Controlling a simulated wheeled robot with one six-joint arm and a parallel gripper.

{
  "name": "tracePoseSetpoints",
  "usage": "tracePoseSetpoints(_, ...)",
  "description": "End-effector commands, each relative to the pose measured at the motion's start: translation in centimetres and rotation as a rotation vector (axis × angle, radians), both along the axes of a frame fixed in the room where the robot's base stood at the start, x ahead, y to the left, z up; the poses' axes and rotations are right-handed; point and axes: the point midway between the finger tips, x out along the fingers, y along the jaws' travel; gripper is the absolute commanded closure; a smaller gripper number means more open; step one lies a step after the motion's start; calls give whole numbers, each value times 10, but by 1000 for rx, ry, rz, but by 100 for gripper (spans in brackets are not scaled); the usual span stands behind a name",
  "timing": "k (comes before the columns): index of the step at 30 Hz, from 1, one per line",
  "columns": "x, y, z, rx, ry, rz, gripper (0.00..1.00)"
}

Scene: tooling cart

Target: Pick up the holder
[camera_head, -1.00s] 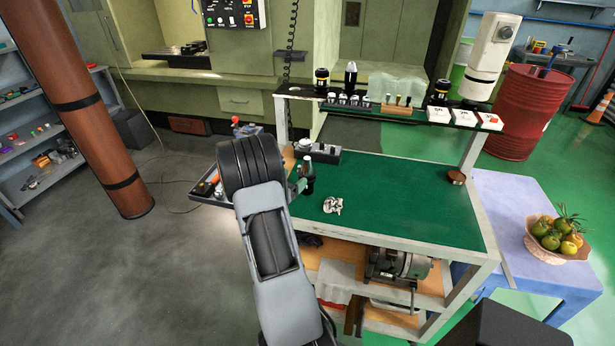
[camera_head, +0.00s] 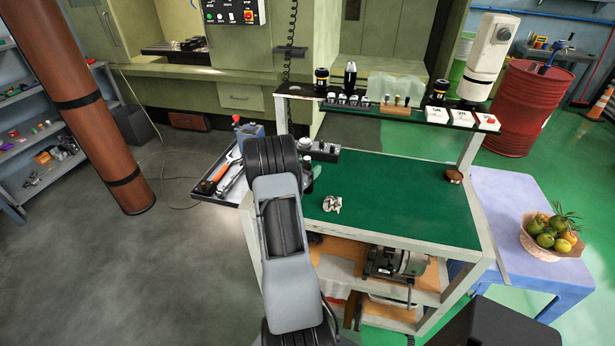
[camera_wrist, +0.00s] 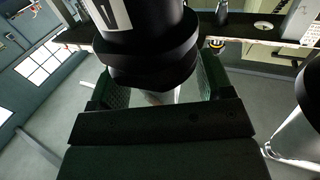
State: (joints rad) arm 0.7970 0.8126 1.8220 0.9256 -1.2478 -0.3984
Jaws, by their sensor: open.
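A holder (camera_wrist: 150,40) with a wide black flanged body, a white label and a paler tapered part below fills the upper middle of the wrist view. My gripper (camera_wrist: 158,88) is open, with one textured finger on each side of the paler part. The holder is very close, and I cannot tell whether either finger touches it. In the head view my forearm hides my gripper. A dark upright object (camera_head: 308,168) shows partly beside my arm, on the left end of the green cart top; I cannot tell whether it is this holder.
The green cart top (camera_head: 400,205) holds a small pale metal part (camera_head: 332,203) and a brown round piece (camera_head: 453,176). Its raised shelf (camera_head: 385,112) carries several holders and boxes. A tool tray (camera_head: 212,188) hangs at the left. The cart top's middle is clear.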

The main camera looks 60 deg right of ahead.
Motion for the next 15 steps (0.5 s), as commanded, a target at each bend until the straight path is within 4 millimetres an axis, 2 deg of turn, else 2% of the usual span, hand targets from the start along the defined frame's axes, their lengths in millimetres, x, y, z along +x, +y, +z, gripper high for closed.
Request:
tracePoseSetpoints(4, 0, 0, 0, 0, 0, 0, 29)
tracePoseSetpoints(15, 0, 0, 0, -1, 0, 0, 64)
